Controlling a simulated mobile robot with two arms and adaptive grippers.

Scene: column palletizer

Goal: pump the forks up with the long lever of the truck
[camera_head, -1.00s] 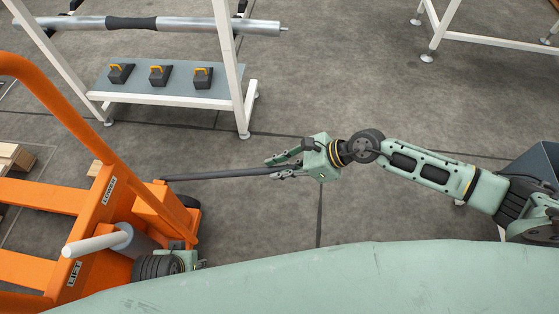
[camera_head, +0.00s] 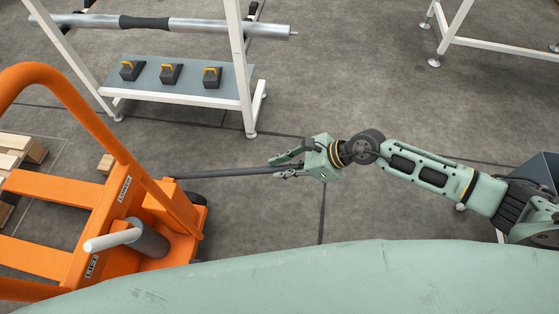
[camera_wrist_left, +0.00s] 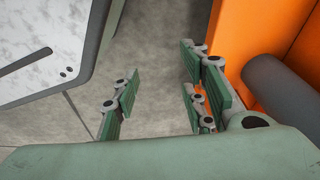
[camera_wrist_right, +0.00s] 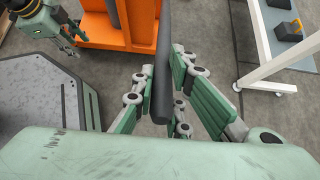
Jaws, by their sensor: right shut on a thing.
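The orange truck (camera_head: 130,176) stands at the left of the head view. Its long dark lever (camera_head: 225,173) sticks out sideways to the right, nearly level. My right gripper (camera_head: 276,168) is shut on the lever's free end. The right wrist view shows the lever (camera_wrist_right: 165,55) between the fingers. My left gripper (camera_wrist_left: 160,75) is open and empty beside the truck's orange body (camera_wrist_left: 250,35) in its wrist view. It is out of the head view. Two orange beams, apparently the forks (camera_head: 58,189), reach left.
A short grey handle (camera_head: 110,241) sits between LOWER and LIFT labels on the truck. A white rack (camera_head: 244,85) behind holds a metal column (camera_head: 210,27) and several dark blocks with yellow handles (camera_head: 171,73). Wooden pallet pieces (camera_head: 20,150) lie far left. Open floor surrounds the lever.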

